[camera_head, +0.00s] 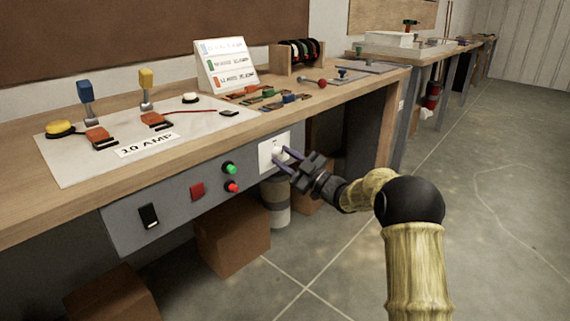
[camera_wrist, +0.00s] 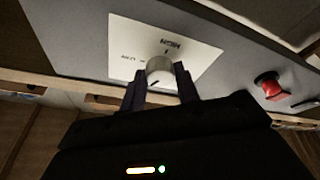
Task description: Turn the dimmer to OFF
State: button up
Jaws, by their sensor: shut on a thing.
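The dimmer is a pale round knob (camera_wrist: 159,69) on a white square plate (camera_wrist: 200,62), set in the grey front panel under the bench edge. In the wrist view, lettering that looks like HIGH and LOW shows on the plate above and left of the knob. A short dark line shows low on the knob's face. No OFF mark is visible; the fingers hide part of the plate. My gripper (camera_wrist: 159,78) is shut on the knob, one finger on each side. In the head view, my gripper (camera_head: 281,156) reaches the plate (camera_head: 266,158) from the right.
Cardboard boxes (camera_head: 232,243) stand below. The floor (camera_head: 500,210) on the right is clear.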

jog(key=n+g, duration=0.1)
jog(key=n, duration=0.2)
jog(key=n+g+b, duration=0.1)
jog(key=n, duration=0.2)
jog(key=shift+w+d+f, duration=0.1)
jog(key=shift+w+d, duration=0.05)
jog(key=shift+n+g, duration=0.3)
jog(key=shift+g, duration=0.1)
jog(key=o, duration=1)
jog(key=shift+c, duration=0.2)
jog(key=p+v, duration=0.4)
jog(key=v, duration=1.3)
jog(key=shift+d+f, duration=0.15)
